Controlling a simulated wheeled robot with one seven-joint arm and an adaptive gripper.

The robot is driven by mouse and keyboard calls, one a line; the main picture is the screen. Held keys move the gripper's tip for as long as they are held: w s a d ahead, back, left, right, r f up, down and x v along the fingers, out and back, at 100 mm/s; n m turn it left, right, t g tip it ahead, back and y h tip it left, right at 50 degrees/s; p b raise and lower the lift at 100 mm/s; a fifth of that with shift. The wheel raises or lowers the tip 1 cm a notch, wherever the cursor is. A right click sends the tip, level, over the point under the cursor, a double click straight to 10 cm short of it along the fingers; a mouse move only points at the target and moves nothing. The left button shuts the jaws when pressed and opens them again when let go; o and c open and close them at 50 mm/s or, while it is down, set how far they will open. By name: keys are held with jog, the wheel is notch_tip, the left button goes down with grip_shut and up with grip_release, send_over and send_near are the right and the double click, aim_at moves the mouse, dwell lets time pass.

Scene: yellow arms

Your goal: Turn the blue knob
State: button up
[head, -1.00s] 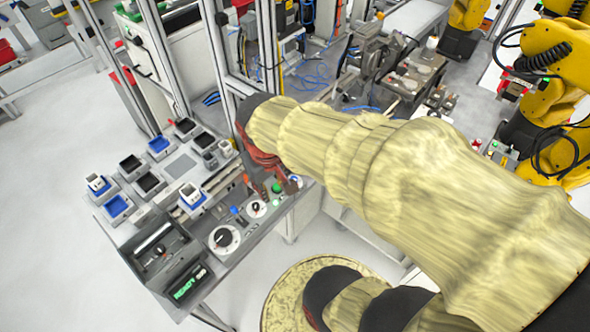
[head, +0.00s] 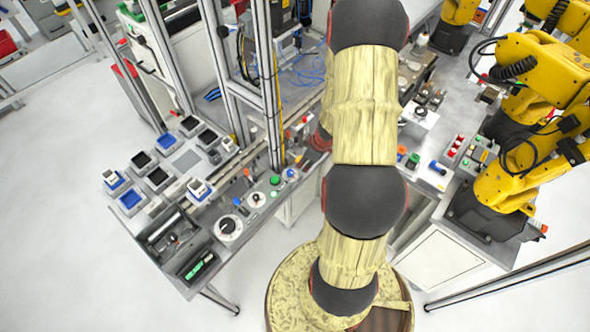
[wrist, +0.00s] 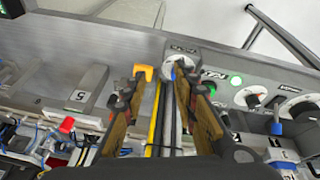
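The blue knob (head: 291,173) sits on a round white dial near the right end of the grey bench panel in the head view. In the wrist view, the blue knob (wrist: 178,68) and its dial show at the fingertips, slightly right of the middle between them, partly covered by the right finger. My gripper (wrist: 165,76) is open, with its two fingers apart and nothing held. I cannot tell whether a finger touches the knob. In the head view my arm hides most of the gripper.
A green button (head: 275,180), a white dial with a red mark (head: 256,199) and a larger black-handled dial (head: 228,227) stand to the left. Trays (head: 131,199) fill the bench's left side. Vertical frame posts (head: 270,80) rise behind the panel. Yellow robot arms (head: 535,80) stand at right.

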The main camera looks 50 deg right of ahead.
aim_at(290, 171)
jog(key=shift+t+y, duration=0.3)
jog(key=shift+y, duration=0.4)
jog(key=shift+w+a+f+b, duration=0.6)
jog(key=shift+w+f, duration=0.1)
jog(key=shift+f, duration=0.4)
jog(key=shift+w+a+f+b, duration=0.55)
jog(key=shift+w+a+f, duration=0.1)
jog(key=shift+f, duration=0.4)
jog(key=shift+w+a+f+b, duration=0.6)
jog(key=shift+w+f, duration=0.1)
jog(key=shift+f, duration=0.4)
grip_shut()
